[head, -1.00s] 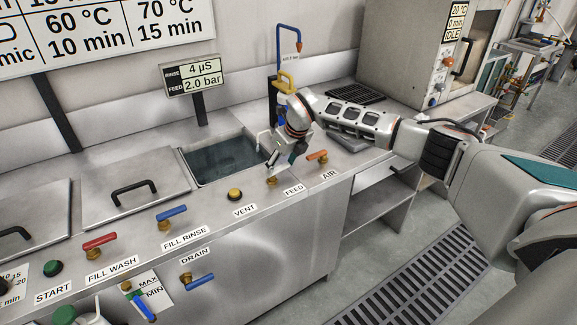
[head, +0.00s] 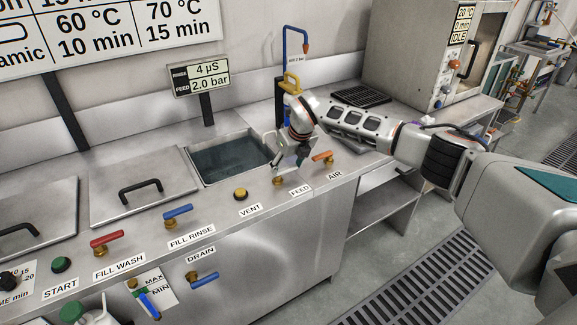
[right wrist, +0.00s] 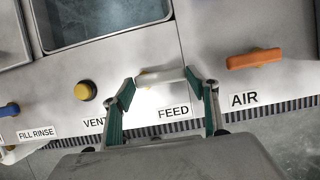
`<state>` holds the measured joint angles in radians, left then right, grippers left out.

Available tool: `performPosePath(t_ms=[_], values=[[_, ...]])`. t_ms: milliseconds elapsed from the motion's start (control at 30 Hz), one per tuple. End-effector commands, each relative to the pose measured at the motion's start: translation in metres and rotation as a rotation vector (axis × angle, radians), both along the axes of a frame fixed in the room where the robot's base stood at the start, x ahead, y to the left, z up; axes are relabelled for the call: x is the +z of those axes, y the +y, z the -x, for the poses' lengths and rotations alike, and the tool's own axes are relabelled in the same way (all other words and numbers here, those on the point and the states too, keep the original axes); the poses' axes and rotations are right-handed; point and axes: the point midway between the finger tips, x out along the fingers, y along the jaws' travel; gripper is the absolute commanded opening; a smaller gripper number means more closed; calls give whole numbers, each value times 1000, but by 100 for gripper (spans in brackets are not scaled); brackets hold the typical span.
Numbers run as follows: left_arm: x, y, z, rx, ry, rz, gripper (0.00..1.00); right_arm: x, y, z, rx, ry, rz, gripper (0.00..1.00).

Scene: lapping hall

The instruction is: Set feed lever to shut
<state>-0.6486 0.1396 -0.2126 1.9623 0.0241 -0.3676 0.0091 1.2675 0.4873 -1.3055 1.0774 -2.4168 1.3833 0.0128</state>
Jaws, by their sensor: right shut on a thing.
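The feed lever (right wrist: 160,77) is a pale, whitish handle above the FEED label (right wrist: 173,111) in the right wrist view. It lies roughly crosswise between the green-padded fingers of my right gripper (right wrist: 162,90), which is shut on it. In the head view my right gripper (head: 284,168) is at the counter's front strip, above the FEED label (head: 300,190). A brass valve base (head: 278,181) shows just below the fingers. The gripper hides most of the lever there. My left gripper is not in view.
The orange AIR lever (right wrist: 255,60) is close on the right and the yellow VENT knob (right wrist: 85,91) on the left. An open basin (head: 228,160) lies behind. A blue spout (head: 296,38) and yellow handle (head: 291,84) stand behind the gripper. The display (head: 201,77) reads feed 2.0 bar.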

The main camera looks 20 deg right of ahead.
Motion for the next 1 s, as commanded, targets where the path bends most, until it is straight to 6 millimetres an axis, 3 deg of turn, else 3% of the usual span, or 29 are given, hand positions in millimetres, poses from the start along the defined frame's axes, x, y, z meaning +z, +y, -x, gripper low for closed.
performPosePath(t_ms=[67, 100, 133, 567, 1000], values=[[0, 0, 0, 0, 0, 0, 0, 4, -1, -2, -7, -4, -4, 20], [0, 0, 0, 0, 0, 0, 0, 4, -1, -2, -7, -4, -4, 69], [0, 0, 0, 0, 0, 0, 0, 3, -1, -2, -7, -4, -5, 76], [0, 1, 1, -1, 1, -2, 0, 6, -1, 1, -3, -2, -3, 76], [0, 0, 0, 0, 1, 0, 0, 80, -7, 30, -4, -5, -2, 76]])
